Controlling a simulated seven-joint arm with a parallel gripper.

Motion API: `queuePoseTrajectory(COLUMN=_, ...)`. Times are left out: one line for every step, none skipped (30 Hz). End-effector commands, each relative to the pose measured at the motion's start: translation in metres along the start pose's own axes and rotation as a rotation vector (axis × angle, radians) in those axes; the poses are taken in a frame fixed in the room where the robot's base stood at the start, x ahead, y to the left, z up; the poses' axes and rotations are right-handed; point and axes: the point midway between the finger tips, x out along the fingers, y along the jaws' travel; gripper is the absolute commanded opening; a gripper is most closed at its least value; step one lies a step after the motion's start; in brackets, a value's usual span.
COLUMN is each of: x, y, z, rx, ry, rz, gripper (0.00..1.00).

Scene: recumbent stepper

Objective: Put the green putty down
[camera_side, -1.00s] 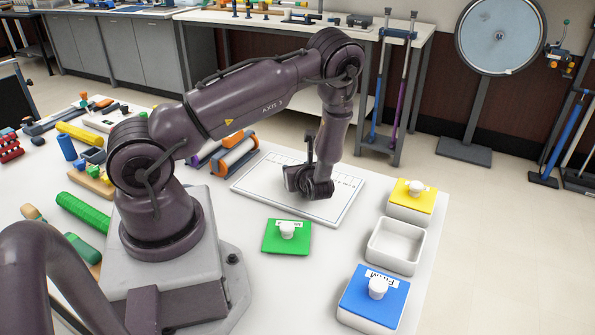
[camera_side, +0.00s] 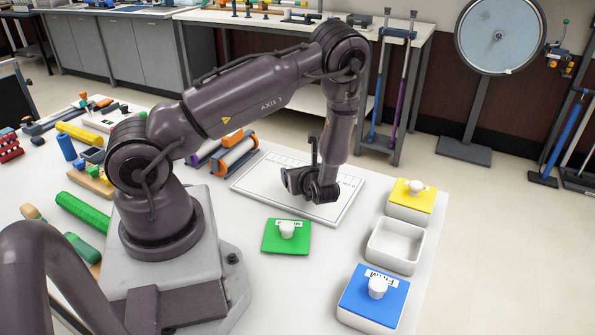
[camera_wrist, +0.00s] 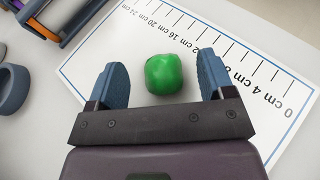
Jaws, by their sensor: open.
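The green putty (camera_wrist: 164,74) is a rounded lump in the wrist view. It lies on or just over the white measuring board (camera_wrist: 225,50), beside the printed centimetre scale. My gripper (camera_wrist: 163,80) is open, with one blue-grey finger on each side of the putty and a gap at both sides. In the side view my gripper is low over the measuring board (camera_side: 250,180), and my own wrist hides the putty and the fingers.
An open white tub (camera_side: 394,246) stands between a yellow-lidded tub (camera_side: 411,200) and a blue-lidded tub (camera_side: 374,298) at the table's right edge. A green lid (camera_side: 286,237) lies in front of the board. A roller device (camera_side: 236,155) stands left of the board.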

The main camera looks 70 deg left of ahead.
Motion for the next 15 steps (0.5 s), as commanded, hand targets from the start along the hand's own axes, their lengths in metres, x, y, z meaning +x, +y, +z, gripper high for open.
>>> queuePoseTrajectory(x=-0.013, y=-0.002, z=0.0, rx=0.0, ry=0.0, rz=-0.005, gripper=0.75)
queuePoseTrajectory(x=-0.02, y=-0.002, z=0.0, rx=0.0, ry=0.0, rz=-0.006, gripper=0.75)
queuePoseTrajectory(x=-0.029, y=-0.001, z=0.0, rx=0.001, ry=0.0, rz=-0.005, gripper=0.75)
queuePoseTrajectory(x=-0.036, y=-0.001, z=0.0, rx=0.0, ry=0.001, rz=-0.006, gripper=0.75)
queuePoseTrajectory(x=-0.042, y=-0.002, z=0.0, rx=0.0, ry=0.001, rz=-0.006, gripper=0.75)
queuePoseTrajectory(x=-0.05, y=-0.001, z=0.0, rx=0.001, ry=0.0, rz=-0.005, gripper=0.75)
queuePoseTrajectory(x=-0.056, y=-0.001, z=0.0, rx=0.0, ry=0.0, rz=-0.005, gripper=0.75)
queuePoseTrajectory(x=-0.061, y=-0.001, z=0.0, rx=0.0, ry=0.0, rz=-0.005, gripper=0.75)
queuePoseTrajectory(x=-0.067, y=-0.001, z=0.0, rx=0.0, ry=0.001, rz=-0.004, gripper=0.75)
queuePoseTrajectory(x=-0.071, y=-0.001, z=0.0, rx=0.0, ry=0.001, rz=-0.003, gripper=0.75)
queuePoseTrajectory(x=-0.075, y=-0.001, z=0.0, rx=0.0, ry=0.0, rz=-0.004, gripper=0.75)
queuePoseTrajectory(x=-0.08, y=-0.001, z=0.0, rx=0.0, ry=-0.001, rz=-0.002, gripper=0.75)
queuePoseTrajectory(x=-0.082, y=-0.001, z=0.0, rx=0.001, ry=-0.001, rz=-0.002, gripper=0.75)
queuePoseTrajectory(x=-0.084, y=0.0, z=0.0, rx=0.0, ry=-0.001, rz=-0.002, gripper=0.75)
queuePoseTrajectory(x=-0.087, y=0.0, z=0.001, rx=-0.004, ry=0.0, rz=0.001, gripper=0.75)
